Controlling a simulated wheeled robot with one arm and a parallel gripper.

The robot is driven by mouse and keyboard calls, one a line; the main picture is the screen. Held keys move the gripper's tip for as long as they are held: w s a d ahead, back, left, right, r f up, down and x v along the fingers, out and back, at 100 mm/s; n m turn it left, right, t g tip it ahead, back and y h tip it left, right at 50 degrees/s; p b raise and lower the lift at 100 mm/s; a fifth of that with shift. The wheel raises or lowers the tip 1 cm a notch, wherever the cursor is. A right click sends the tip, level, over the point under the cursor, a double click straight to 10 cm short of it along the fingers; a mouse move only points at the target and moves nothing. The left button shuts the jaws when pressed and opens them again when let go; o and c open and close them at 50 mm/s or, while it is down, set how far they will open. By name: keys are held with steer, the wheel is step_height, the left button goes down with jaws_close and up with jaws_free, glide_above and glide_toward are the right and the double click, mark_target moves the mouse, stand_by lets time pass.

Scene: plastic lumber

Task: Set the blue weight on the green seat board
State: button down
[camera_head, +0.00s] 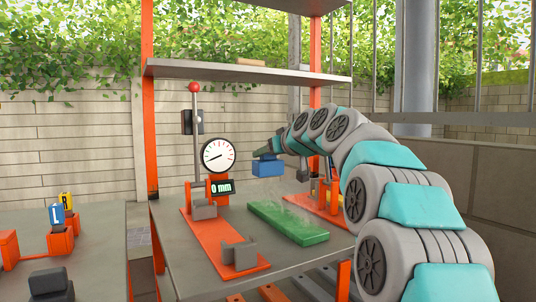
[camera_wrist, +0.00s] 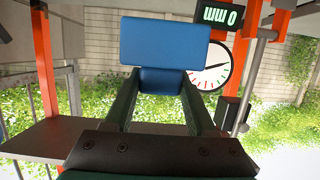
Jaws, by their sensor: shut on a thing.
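The blue weight (camera_head: 268,168) is a blue block held in the air above the bench, above the green seat board. My gripper (camera_head: 270,153) is shut on it from above. In the wrist view the weight (camera_wrist: 165,42) sits between the two fingers of my gripper (camera_wrist: 160,82). The green seat board (camera_head: 288,223) lies flat on the grey bench, between two orange plates, with nothing on it. A gap shows between the weight and the board. The board is not visible in the wrist view.
A dial gauge (camera_head: 218,155) with a display reading 0 mm stands left of the board. An orange plate (camera_head: 222,245) carries a grey support. A shelf (camera_head: 245,71) hangs above, on orange posts. At left, a lower table holds blocks marked L (camera_head: 56,214) and R (camera_head: 67,201).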

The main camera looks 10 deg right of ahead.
mark_target(272, 172)
steer(key=shift+f+b, duration=2.75)
steer(key=shift+f, duration=0.1)
steer(key=shift+f+b, duration=1.4)
steer(key=shift+f, duration=0.1)
steer(key=c, duration=0.6)
jaws_free()
steer(key=o, duration=0.6)
steer(key=shift+f, duration=0.15)
steer(key=shift+r+p, duration=2.15)
steer(key=shift+r, duration=1.35)
